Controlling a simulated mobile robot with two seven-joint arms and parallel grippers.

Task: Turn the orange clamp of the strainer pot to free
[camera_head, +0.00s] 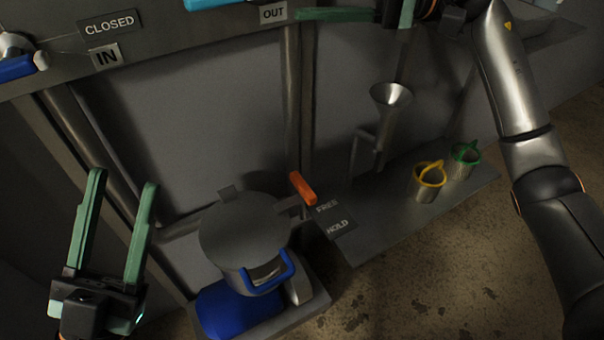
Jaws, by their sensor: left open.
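The strainer pot has a round grey lid (245,228) and a blue handle (268,275) at its front, low in the middle of the head view. The orange clamp (302,188) is a short lever at the pot's upper right. It is tilted and lies close to the FREE label (327,206), with the HOLD label (338,228) farther below. My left gripper (123,180) is open and empty, to the left of the pot and apart from it. My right gripper (355,13) shows at the top edge, partly cut off, far above the clamp; its opening is unclear.
A blue cylinder (235,310) lies under the pot. An upright post (292,100) stands behind the clamp. CLOSED, IN and OUT labels are above.

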